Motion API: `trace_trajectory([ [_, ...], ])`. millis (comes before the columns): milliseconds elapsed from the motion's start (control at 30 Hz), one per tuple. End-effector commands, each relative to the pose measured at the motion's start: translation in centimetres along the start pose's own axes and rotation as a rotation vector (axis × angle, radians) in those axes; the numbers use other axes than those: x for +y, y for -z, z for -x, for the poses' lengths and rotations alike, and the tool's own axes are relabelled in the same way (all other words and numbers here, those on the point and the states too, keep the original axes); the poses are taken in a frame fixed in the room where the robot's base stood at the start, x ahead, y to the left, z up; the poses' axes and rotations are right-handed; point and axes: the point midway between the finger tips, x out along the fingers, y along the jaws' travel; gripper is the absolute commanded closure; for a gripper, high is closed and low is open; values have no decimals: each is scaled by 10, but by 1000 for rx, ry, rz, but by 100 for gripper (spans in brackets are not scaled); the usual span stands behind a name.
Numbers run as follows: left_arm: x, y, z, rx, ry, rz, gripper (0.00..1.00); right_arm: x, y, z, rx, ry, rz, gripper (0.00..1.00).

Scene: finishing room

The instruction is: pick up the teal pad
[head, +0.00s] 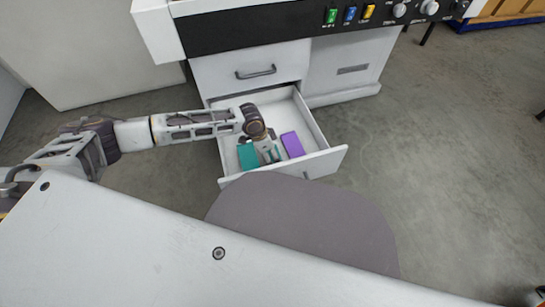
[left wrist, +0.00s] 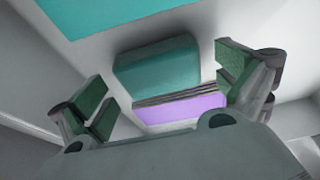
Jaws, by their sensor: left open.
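A teal pad (head: 248,157) lies in the open white drawer, on its left side in the head view. My left gripper (head: 268,155) reaches down into the drawer just right of it. In the left wrist view my left gripper (left wrist: 165,92) is open, its green-lined fingers spread wide. A darker teal block with rounded corners (left wrist: 155,65) shows beyond and between the fingers, with nothing gripped. A bright teal flat surface (left wrist: 115,12) is cut off at the top edge. I cannot tell which of these is the pad on the left. My right gripper is not in view.
A purple block (head: 292,145) lies right of my gripper in the drawer; it also shows in the left wrist view (left wrist: 180,108). The drawer's front wall (head: 325,160) and sides surround the work. The cabinet (head: 250,60) with knobs and buttons stands behind.

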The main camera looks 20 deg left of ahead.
Motion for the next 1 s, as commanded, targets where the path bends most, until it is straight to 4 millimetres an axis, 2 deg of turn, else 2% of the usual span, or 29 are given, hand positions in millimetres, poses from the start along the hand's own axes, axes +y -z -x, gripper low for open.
trace_trajectory([
  [167,0,0,-7,0,0,-1,0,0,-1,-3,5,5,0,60],
  [633,0,0,-6,0,0,-1,0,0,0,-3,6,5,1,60],
  [933,0,0,-6,0,0,0,37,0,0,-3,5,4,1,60],
  [1000,0,0,-6,0,0,0,40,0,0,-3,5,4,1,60],
])
